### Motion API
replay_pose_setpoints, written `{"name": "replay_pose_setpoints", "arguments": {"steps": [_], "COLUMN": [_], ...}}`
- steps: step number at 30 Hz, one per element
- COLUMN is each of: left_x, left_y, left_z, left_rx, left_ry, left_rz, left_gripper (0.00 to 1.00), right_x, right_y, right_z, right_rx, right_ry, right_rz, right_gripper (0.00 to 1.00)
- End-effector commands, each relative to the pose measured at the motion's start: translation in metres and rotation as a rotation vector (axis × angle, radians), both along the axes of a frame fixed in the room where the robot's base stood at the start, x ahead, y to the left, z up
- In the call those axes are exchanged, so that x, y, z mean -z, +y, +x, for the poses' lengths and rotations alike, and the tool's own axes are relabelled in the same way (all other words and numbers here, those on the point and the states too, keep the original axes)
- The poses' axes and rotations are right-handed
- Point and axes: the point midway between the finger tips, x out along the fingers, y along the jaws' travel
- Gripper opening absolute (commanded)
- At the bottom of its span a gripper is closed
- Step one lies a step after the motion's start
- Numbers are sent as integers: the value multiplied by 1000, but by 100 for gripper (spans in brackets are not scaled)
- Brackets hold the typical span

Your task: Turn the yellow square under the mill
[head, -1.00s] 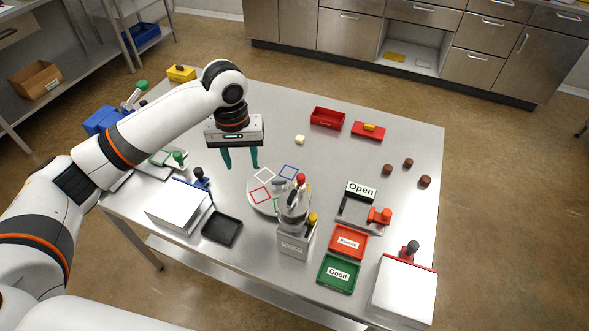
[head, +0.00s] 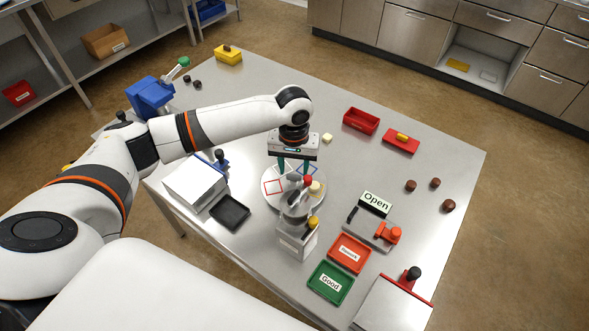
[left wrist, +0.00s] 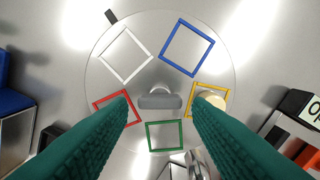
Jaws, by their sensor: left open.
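The round turntable (head: 268,201) stands mid-table and carries coloured square outlines. In the left wrist view, the yellow square (left wrist: 194,89) is at the right with a pale round piece (left wrist: 214,101) in it. The green square (left wrist: 164,150) is at the bottom, red at left, white and blue above. A grey centre handle (left wrist: 160,101) shows between my fingers. The grey mill (head: 297,238) stands at the turntable's near edge, its head over the disc; the wrist view shows part of it beside the green square. My left gripper (head: 294,171) points down over the turntable, open, its fingers either side of the handle.
A black tray (head: 230,212) and a white block (head: 195,182) lie left of the turntable. Right are the Open sign (head: 376,203), the red tray (head: 349,253) and the green Good tray (head: 331,283). Red bins (head: 361,121) and brown pieces (head: 435,183) lie farther back.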

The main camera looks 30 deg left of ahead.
Motion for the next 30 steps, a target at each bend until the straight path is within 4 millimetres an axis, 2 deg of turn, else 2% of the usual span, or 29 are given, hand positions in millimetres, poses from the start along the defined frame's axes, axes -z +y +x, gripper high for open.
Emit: {"name": "replay_pose_setpoints", "arguments": {"steps": [6, 15, 24, 30], "left_x": [20, 22, 22, 21], "left_y": [0, 0, 0, 2], "left_z": [0, 0, 0, -1], "left_rx": [0, 0, 0, 2], "left_ry": [1, 0, 0, 0], "left_rz": [0, 0, 0, 0], "left_gripper": [45, 45, 0, 0], "right_x": [-2, -2, -2, -4], "right_y": [-10, -11, -10, -9], "right_z": [6, 6, 6, 6], "right_rx": [1, 3, 3, 3], "right_ry": [-7, -8, -8, -9], "right_rz": [-12, -13, -12, -11], "right_gripper": [0, 0, 0, 0]}}
